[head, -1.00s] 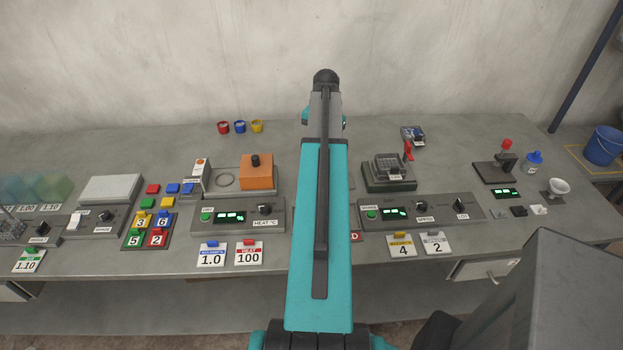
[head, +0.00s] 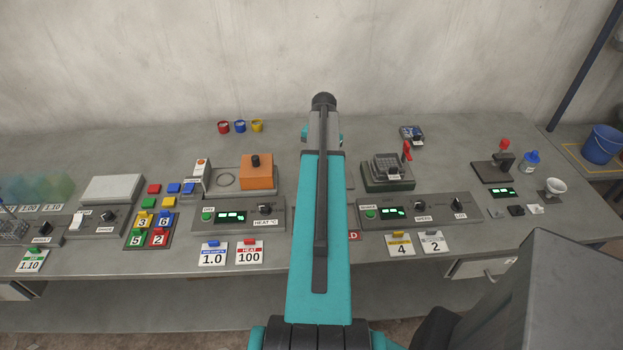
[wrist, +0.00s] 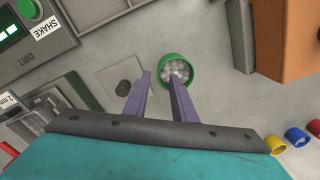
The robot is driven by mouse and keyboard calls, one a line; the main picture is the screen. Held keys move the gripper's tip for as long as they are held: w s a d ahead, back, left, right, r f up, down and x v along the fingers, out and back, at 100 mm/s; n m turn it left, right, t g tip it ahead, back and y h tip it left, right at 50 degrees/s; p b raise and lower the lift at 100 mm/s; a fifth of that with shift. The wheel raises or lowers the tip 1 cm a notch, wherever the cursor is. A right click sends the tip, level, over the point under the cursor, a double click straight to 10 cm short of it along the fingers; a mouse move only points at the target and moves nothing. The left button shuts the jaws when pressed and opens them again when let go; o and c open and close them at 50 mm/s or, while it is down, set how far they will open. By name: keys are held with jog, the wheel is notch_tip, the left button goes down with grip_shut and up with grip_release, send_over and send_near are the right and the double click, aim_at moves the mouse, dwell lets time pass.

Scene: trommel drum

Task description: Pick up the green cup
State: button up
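The green cup (wrist: 164,79) shows in the wrist view, upright on the grey bench and filled with pale grey-white pieces. My gripper (wrist: 160,75) is open, with its two purple fingers apart. The right fingertip overlaps the cup's rim in the picture; the left fingertip lies to the left of the cup. I cannot tell how high the fingers are above it, and nothing is held. In the head view my arm hides the green cup and my gripper's fingers.
Red (head: 223,127), blue (head: 240,126) and yellow (head: 257,125) cups stand at the bench's back. An orange block (head: 257,174) is left of my arm and a dark machine (head: 388,181) right. A flat plate with a dark knob (wrist: 123,88) lies left of the cup.

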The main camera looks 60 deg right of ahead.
jog(key=shift+f, duration=0.15)
jog(key=shift+w+f+p, duration=0.15)
jog(key=shift+f+p, duration=1.25)
jog(key=shift+f, duration=1.1)
grip_shut()
